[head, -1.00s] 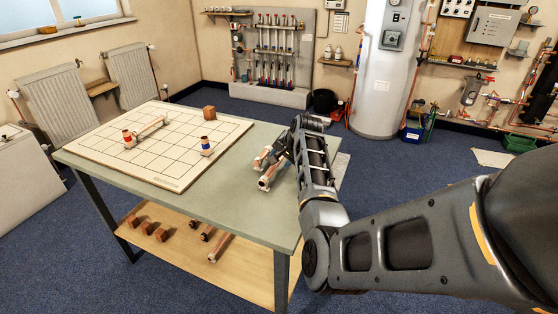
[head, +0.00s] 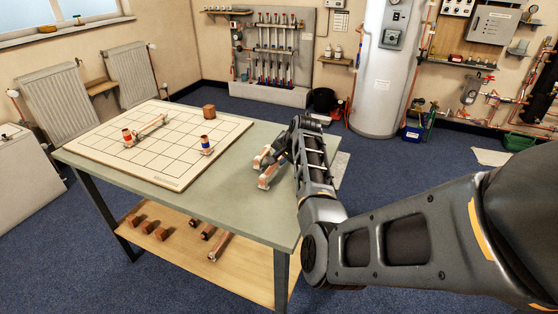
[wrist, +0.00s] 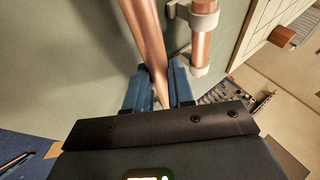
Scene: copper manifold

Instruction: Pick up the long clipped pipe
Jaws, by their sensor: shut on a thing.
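My gripper (wrist: 160,92) is shut on a bare stretch of copper pipe (wrist: 146,38), with one blue finger on each side. No clip shows on the part of this pipe in the wrist view. A second copper pipe (wrist: 201,48) with pale grey clips lies just right of it, outside the fingers. In the head view my gripper (head: 282,156) is low at the right end of the bench, partly hidden by my arm. Pipe ends with pale clips (head: 264,183) show beside it. I cannot tell whether the held pipe touches the bench.
The green bench (head: 232,195) bears a white gridded board (head: 175,170). Several blocks and pipes lie on the lower shelf (head: 185,257). The bench front is clear.

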